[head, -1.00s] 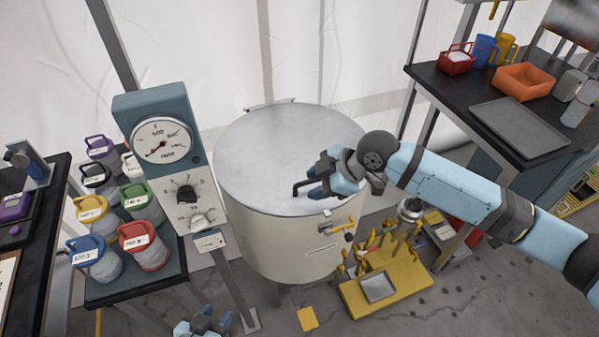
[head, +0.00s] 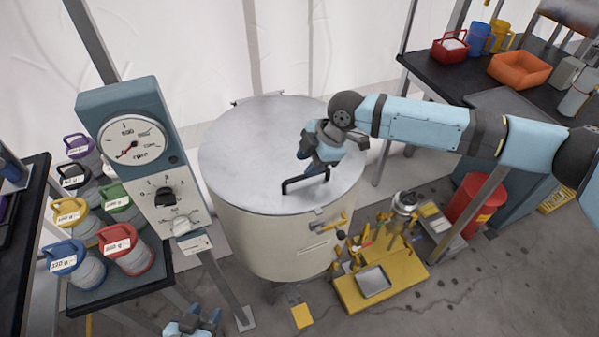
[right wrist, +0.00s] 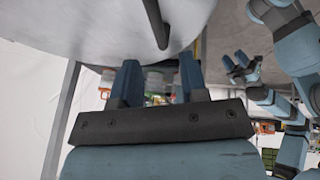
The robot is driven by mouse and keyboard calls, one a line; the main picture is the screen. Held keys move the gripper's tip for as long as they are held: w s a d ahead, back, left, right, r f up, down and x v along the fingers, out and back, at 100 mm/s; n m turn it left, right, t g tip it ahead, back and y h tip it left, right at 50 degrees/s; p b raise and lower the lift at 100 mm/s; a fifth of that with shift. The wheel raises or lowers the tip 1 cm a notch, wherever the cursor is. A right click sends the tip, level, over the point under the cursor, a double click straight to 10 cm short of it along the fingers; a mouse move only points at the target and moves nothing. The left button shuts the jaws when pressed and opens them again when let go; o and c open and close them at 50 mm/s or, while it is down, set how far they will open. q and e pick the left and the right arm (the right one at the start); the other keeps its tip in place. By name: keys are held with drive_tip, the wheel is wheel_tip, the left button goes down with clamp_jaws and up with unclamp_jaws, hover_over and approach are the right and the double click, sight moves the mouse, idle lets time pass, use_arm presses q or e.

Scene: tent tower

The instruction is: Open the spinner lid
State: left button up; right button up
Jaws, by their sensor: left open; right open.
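The spinner is a cream drum (head: 275,245) with a flat round grey lid (head: 250,150), which lies closed on it. A black bar handle (head: 303,180) stands near the lid's front edge. My right gripper (head: 308,172) is open and empty over the lid, just behind the handle. In the right wrist view the handle (right wrist: 155,22) crosses above and beyond the open fingers, apart from them, with the lid's metal (right wrist: 90,22) behind it. My left gripper (head: 205,320) is open, low at the bottom edge.
A control post with a dial (head: 133,140) stands left of the drum. A shelf with several lidded pots (head: 130,250) is further left. A yellow tool stand (head: 390,288) is on the floor at right. A black table (head: 450,80) with bins is at back right.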

sight(297, 177)
drive_tip(key=x, duration=0.5)
drive_tip(key=shift+f, duration=0.15)
clamp_jaws()
